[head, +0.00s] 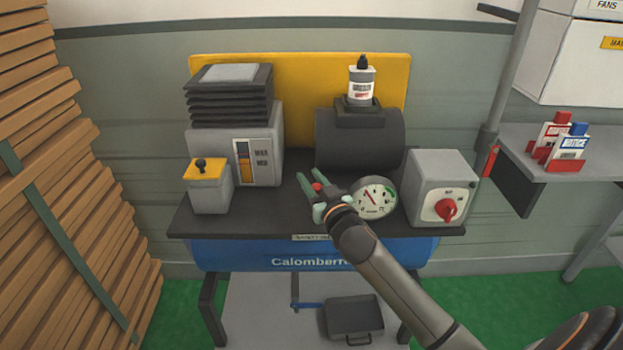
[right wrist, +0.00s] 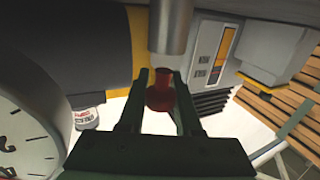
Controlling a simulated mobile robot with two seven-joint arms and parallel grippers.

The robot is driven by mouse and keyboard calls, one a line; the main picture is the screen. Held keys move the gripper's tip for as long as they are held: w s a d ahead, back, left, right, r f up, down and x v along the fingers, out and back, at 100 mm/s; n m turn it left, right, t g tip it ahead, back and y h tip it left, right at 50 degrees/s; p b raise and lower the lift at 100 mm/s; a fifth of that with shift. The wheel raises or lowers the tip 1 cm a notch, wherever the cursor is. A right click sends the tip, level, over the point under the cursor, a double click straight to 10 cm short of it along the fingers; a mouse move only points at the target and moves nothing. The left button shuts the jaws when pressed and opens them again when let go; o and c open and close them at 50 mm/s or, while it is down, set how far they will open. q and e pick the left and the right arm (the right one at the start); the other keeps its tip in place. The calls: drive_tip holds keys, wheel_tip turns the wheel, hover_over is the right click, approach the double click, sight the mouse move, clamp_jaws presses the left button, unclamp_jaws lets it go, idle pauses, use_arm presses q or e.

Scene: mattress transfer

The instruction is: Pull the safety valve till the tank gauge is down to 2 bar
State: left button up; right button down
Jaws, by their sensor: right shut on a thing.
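The safety valve shows as a small red knob (head: 317,187) on the compressor top; it also shows in the right wrist view (right wrist: 160,93), under a grey metal stem. My right gripper (head: 314,192) is at the valve, its green fingers on either side of the red knob and shut on it. The round white tank gauge (head: 376,203) stands just right of the gripper; its red needle points up and left, and its numbers are too small to read. Part of the gauge dial (right wrist: 22,145) shows in the right wrist view. The blue tank (head: 225,256) lies below the dark top. My left gripper is not in view.
A grey box with a red rotary switch (head: 446,209) stands right of the gauge. A dark motor cylinder (head: 335,145) is behind the valve. A small yellow-topped box (head: 207,172) stands at left. Stacked wooden slats (head: 50,160) fill the left side.

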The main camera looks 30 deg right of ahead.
drive_tip(key=c, duration=0.6)
unclamp_jaws()
drive_tip(key=s+a, duration=0.2)
drive_tip(key=s, duration=1)
drive_tip(key=shift+s, duration=0.2)
